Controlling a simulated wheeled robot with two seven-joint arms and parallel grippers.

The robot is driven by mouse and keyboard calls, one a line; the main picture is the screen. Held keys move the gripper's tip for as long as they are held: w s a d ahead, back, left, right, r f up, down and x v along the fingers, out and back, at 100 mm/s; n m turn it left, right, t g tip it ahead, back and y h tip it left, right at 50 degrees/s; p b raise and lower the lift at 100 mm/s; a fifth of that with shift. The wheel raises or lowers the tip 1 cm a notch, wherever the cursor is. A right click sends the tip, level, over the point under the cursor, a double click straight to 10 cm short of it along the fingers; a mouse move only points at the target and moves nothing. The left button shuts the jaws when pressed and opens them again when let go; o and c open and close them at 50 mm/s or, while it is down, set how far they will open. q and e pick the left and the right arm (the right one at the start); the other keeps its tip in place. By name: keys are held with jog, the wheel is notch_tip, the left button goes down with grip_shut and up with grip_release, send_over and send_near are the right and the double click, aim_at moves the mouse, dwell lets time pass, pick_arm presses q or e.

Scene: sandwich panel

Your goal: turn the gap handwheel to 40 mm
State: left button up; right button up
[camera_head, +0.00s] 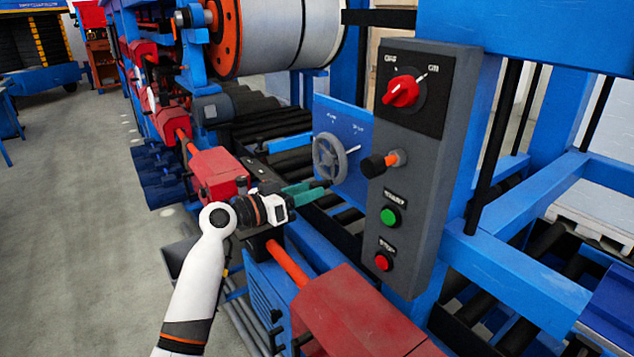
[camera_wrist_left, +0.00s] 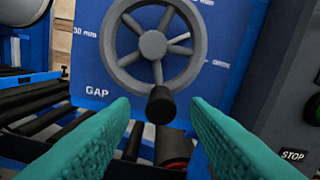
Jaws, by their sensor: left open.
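The gap handwheel (camera_head: 329,158) is a grey spoked wheel on a blue panel (camera_head: 352,130) in the head view. In the left wrist view the handwheel (camera_wrist_left: 122,50) fills the upper middle, with its black knob (camera_wrist_left: 160,104) at the bottom of the rim. The panel reads "GAP", with a "30 mm" mark at left and another mark at right too small to read. My left gripper (camera_head: 322,184) is open, its teal fingers pointing at the wheel. In the wrist view the fingers (camera_wrist_left: 160,115) lie either side of the knob, apart from it; whether the knob is between them in depth I cannot tell.
Black rollers (camera_head: 262,122) lie behind. Red machine housings (camera_head: 352,318) flank my left arm.

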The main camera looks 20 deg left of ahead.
aim_at(325, 160)
pick_arm(q)
jog(key=shift+x, duration=1.1)
jog(key=shift+w+d, duration=0.3)
pick_arm(e)
jog(key=shift+w+r, duration=0.45)
jog(key=shift+w, duration=0.3)
pick_arm(q)
grip_shut()
pick_arm(e)
jog(key=shift+s, duration=0.25)
pick_arm(q)
jog(key=shift+r+n+p, duration=0.15)
jog(key=shift+n+p, duration=0.15)
jog(key=shift+p, duration=0.1)
pick_arm(e)
jog(key=shift+r, duration=0.15)
